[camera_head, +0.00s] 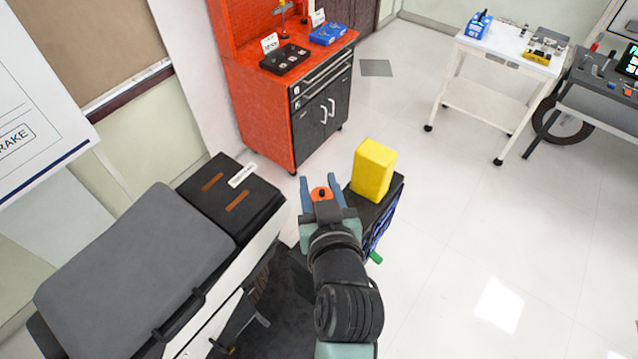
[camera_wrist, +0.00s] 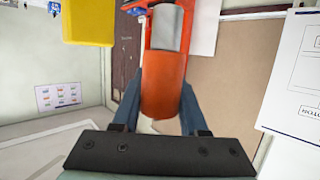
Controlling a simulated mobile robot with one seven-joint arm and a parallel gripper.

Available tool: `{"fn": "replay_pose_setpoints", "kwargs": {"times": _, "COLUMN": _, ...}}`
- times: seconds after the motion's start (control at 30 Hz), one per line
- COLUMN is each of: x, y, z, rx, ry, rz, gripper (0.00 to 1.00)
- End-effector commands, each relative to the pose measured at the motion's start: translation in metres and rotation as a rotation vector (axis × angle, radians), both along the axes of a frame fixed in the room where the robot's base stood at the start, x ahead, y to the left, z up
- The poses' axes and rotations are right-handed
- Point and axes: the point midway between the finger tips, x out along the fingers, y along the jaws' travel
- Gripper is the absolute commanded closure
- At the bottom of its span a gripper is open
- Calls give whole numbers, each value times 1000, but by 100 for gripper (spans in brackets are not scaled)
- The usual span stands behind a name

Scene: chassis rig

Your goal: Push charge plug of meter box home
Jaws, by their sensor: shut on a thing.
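My gripper (camera_head: 318,181) has its blue fingers closed on an orange piece (camera_head: 320,194), which looks like the charge plug. In the wrist view the orange piece (camera_wrist: 163,98) is between the fingers, with a grey part (camera_wrist: 167,28) at its far end. It is held in the air in the head view. A yellow block (camera_head: 373,170), possibly the meter box, stands right of the gripper on a black-topped unit (camera_head: 396,192). The yellow block also shows at the wrist view's upper left (camera_wrist: 86,22). I see no socket, and cannot tell whether the plug touches anything.
A grey padded seat (camera_head: 125,270) and a black box with orange strips (camera_head: 215,184) are at left. A red cabinet (camera_head: 262,110) stands behind. A white cart (camera_head: 505,60) and a grey bench (camera_head: 605,100) are at upper right. The floor (camera_head: 470,230) at right is clear.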

Motion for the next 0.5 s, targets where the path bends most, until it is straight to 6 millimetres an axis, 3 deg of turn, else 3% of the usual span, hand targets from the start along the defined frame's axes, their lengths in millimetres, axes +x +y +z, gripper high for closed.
{"fn": "replay_pose_setpoints", "kwargs": {"times": 0.5, "x": 0, "y": 0, "z": -49, "rx": 0, "ry": 0, "rz": 1, "gripper": 100}}
